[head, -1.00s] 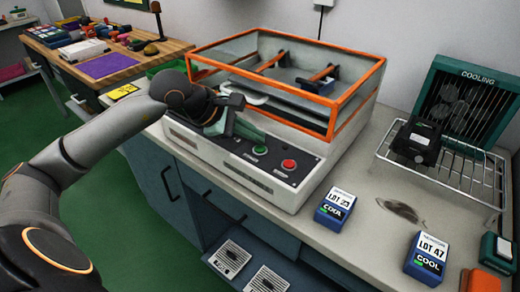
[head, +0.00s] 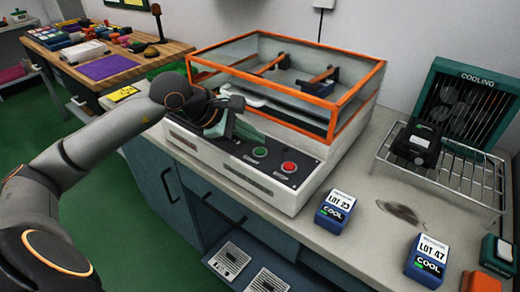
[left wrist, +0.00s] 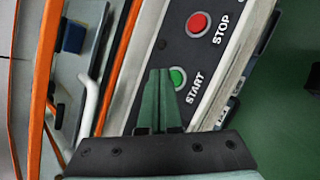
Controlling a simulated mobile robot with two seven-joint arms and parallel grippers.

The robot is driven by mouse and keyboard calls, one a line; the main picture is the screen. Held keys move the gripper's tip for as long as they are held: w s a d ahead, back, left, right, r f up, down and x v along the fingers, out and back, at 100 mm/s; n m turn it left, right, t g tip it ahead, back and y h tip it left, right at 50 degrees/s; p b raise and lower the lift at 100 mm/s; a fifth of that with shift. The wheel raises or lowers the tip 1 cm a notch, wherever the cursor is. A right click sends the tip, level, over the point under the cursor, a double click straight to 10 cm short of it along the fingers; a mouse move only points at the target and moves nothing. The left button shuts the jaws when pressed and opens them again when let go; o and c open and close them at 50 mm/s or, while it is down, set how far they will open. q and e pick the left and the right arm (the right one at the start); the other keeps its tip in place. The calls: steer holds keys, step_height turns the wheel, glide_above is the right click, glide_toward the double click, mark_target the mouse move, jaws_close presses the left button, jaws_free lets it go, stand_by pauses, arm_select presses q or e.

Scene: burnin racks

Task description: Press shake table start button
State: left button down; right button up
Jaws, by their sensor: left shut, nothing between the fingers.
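The shake table (head: 228,168) is a white machine with a dark sloping front panel and an orange-framed clear cover. Its green start button (head: 260,152) and red stop button (head: 289,167) are on that panel. My left gripper (head: 254,137) is shut and empty, over the panel to the left of the green button. In the left wrist view the shut green fingertips (left wrist: 160,72) are right beside the start button (left wrist: 178,77), overlapping its edge in the picture. I cannot tell whether they touch it. The stop button (left wrist: 198,24) is clear. My right gripper is not in view.
Two blue lot boxes (head: 335,211) (head: 428,261) stand on the counter (head: 375,195) right of the machine. A wire rack (head: 460,176) with a black device (head: 416,146) is by the cooling unit (head: 458,105). The orange cover frame (head: 334,112) rises close behind my gripper.

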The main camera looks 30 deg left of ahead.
mark_target(255, 151)
arm_select(q)
steer(key=shift+f, duration=0.1)
stand_by(0.7)
steer(key=shift+f+b, duration=0.35)
steer(key=shift+b, duration=0.25)
steer(key=shift+f+b, duration=0.45)
steer(key=shift+b, duration=0.05)
stand_by(0.4)
stand_by(0.4)
steer(key=shift+r+p, duration=0.55)
steer(key=shift+r, duration=0.3)
steer(key=shift+r+p, duration=1.9)
steer(key=shift+r, duration=0.7)
steer(key=shift+f, duration=0.1)
